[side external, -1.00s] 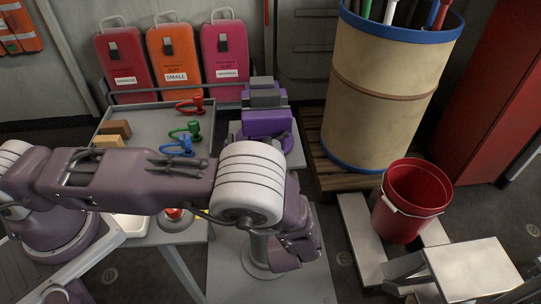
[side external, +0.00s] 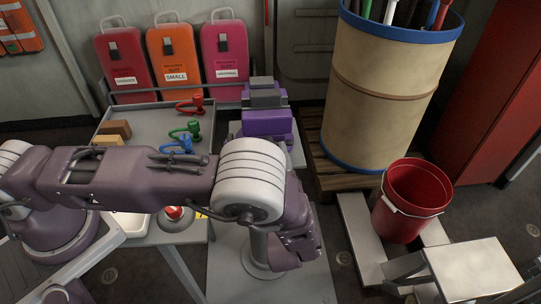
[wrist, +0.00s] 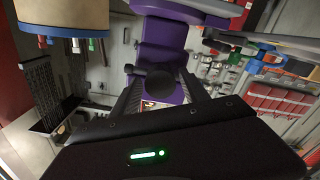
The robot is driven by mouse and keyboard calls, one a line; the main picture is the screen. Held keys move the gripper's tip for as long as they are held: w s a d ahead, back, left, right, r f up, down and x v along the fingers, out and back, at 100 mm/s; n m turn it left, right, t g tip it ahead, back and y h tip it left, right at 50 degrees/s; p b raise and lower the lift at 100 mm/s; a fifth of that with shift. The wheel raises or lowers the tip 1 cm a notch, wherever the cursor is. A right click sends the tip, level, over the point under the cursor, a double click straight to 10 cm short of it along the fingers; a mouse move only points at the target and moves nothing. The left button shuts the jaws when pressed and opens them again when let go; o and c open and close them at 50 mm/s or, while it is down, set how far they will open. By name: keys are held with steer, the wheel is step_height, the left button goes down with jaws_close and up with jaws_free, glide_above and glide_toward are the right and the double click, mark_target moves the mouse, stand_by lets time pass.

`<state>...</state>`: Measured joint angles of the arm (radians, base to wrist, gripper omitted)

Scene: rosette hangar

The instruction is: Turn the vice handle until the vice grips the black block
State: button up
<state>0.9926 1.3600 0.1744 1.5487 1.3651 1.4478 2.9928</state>
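The purple vice (side external: 266,123) stands on a bench at the back centre of the side view. A dark grey block, the likely black block (side external: 266,99), sits at its top; I cannot tell whether the jaws touch it. In the wrist view the purple vice (wrist: 160,42) lies straight ahead. A dark round vice handle part (wrist: 160,76) shows in front of it. My gripper (wrist: 161,88) has its two dark fingers apart, one on each side of that part; contact is not clear. In the side view my own arm hides the fingers and the handle.
Red, green and blue clamps (side external: 185,131) lie on a grey tray left of the vice, with wooden blocks (side external: 112,132) further left. A large tan drum (side external: 385,85) stands right of the vice. A red bucket (side external: 410,200) stands at the right.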

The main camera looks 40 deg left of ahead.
steer(key=n, duration=1.2)
jaws_close()
steer(key=m, duration=0.5)
jaws_free()
